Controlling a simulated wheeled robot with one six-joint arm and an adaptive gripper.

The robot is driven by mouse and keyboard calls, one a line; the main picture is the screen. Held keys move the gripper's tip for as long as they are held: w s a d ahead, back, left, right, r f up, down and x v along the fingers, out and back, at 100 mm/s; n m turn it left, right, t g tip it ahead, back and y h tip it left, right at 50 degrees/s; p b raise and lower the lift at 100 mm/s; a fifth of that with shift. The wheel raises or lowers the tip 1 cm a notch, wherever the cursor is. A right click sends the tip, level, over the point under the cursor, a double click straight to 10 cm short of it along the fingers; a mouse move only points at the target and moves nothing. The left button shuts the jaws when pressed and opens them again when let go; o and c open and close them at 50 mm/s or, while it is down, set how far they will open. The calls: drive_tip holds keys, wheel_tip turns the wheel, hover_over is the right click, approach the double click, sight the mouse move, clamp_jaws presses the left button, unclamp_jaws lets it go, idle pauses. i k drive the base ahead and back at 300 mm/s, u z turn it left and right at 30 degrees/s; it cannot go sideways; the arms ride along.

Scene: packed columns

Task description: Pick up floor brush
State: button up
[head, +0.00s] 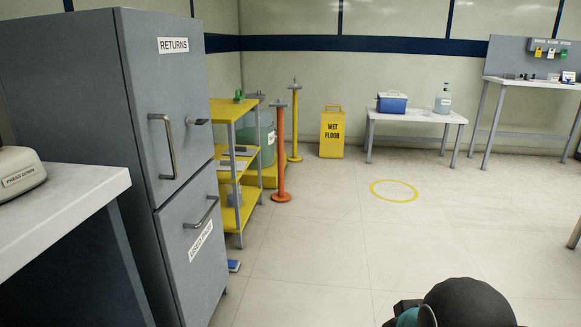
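I cannot clearly make out a floor brush. A small flat blue object (234,266) lies on the floor beside the foot of the yellow shelf, partly hidden by the grey cabinet; I cannot tell what it is. Part of my own arm, dark and rounded with a teal patch, shows at the bottom edge right of centre. My gripper's fingers are not in view.
A grey cabinet (80,100) labelled RETURNS stands left, beside a counter (60,205). A low table (415,117) stands at the back. The middle floor is clear.

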sight(241, 99)
drive_tip(key=z, duration=0.25)
drive_tip(key=i, duration=3.7)
drive_tip(key=u, duration=1.3)
drive_tip(key=i, duration=1.3)
drive_tip(key=u, duration=0.55)
